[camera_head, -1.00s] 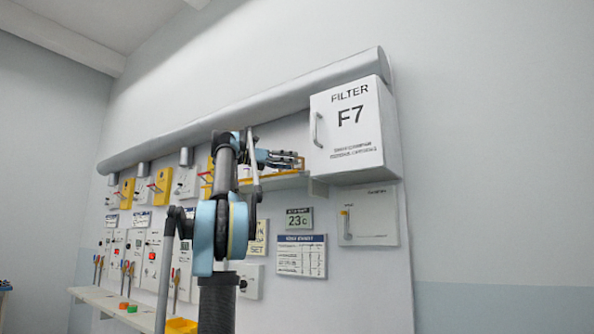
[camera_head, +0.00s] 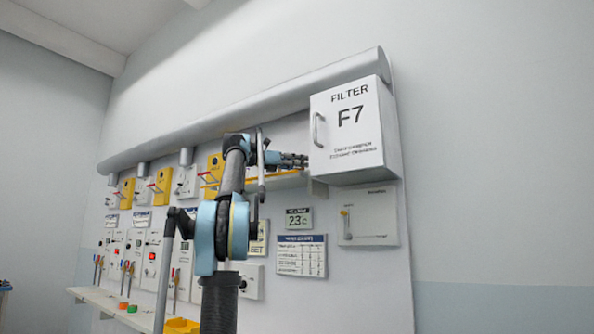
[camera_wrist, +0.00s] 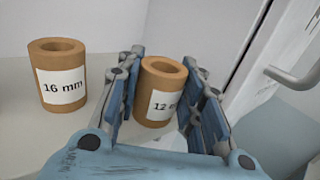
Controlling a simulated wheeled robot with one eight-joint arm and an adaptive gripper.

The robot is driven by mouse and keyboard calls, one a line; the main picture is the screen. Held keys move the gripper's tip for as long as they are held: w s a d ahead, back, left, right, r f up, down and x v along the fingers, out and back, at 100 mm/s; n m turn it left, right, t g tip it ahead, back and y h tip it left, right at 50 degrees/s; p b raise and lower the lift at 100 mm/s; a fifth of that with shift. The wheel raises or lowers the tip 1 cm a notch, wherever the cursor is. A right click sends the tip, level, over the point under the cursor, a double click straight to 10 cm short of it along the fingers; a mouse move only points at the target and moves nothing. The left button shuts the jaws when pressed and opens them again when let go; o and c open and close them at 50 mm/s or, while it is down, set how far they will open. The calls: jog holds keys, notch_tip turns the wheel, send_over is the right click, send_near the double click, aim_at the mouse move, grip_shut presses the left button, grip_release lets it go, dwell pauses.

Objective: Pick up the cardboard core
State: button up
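In the wrist view a brown cardboard core (camera_wrist: 162,83) with a white label starting "12" stands upright between the two fingers of my gripper (camera_wrist: 165,90). The fingers are open on either side of it; the gaps are narrow, and I cannot tell whether either pad touches. The right finger covers part of its label. A second brown core (camera_wrist: 57,75), labelled "16 mm", stands upright to the left, outside the fingers. In the head view my gripper (camera_head: 293,159) is at the shelf, left of the filter box; the cores cannot be made out there.
The white filter box (camera_head: 346,135) marked "F7" hangs just right of my gripper. Its handle (camera_wrist: 295,76) shows at the right of the wrist view. The shelf (camera_head: 283,181) runs below my gripper. A grey pipe (camera_head: 250,105) runs above. Wall panels hang to the left.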

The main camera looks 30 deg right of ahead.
jog(key=shift+r, duration=0.1)
jog(key=shift+c, duration=0.3)
jog(key=shift+a+r, duration=0.2)
jog(key=shift+r, duration=0.4)
notch_tip(320, 180, up, 5)
jog(key=shift+r, duration=0.15)
jog(key=shift+s+r, duration=0.1)
jog(key=shift+r, duration=0.05)
jog(key=s+a, duration=0.3)
jog(key=a, duration=0.6)
jog(key=s+a, duration=0.4)
jog(key=a, duration=0.5)
jog(key=shift+s, duration=0.25)
